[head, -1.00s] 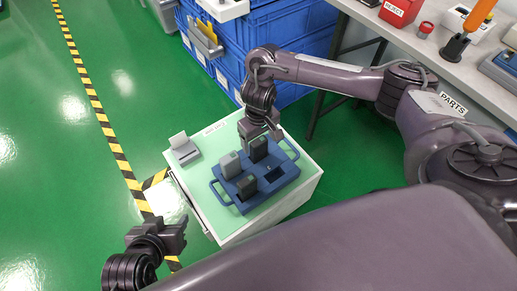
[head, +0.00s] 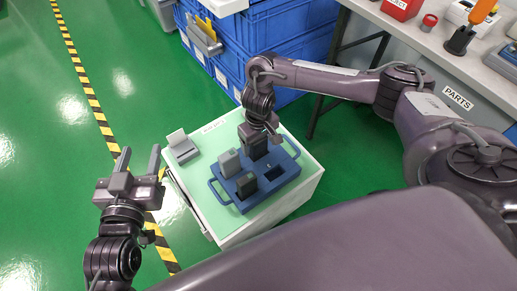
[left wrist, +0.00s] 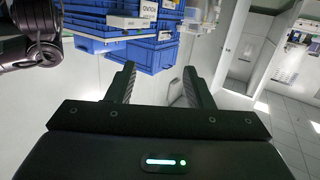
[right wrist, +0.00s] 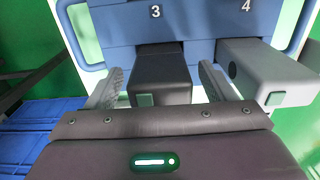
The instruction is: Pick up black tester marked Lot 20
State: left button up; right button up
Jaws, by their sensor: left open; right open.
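The blue tray (head: 220,200) with side handles holds a black tester (head: 257,147), a grey tester (head: 229,162) and another dark tester (head: 246,185). One slot near its right side is empty. My right gripper (head: 264,130) is open at the black tester at the far side. In the right wrist view the black tester (right wrist: 160,80) stands at the number 3 between my open fingers, with gaps on both sides. The grey tester (right wrist: 265,75) is at the number 4, beside the right finger. No lot marking is readable. My left gripper (head: 139,160) is open and empty, left of the cabinet.
The tray lies on a pale green mat on a white cabinet (head: 240,232). A grey device with a white slip (head: 181,147) sits at its left corner. Blue crates (head: 275,45) stand behind. A workbench (head: 440,45) is at the upper right. Floor at left is free.

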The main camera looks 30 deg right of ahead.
jog(key=c, duration=1.1)
jog(key=shift+r, duration=0.1)
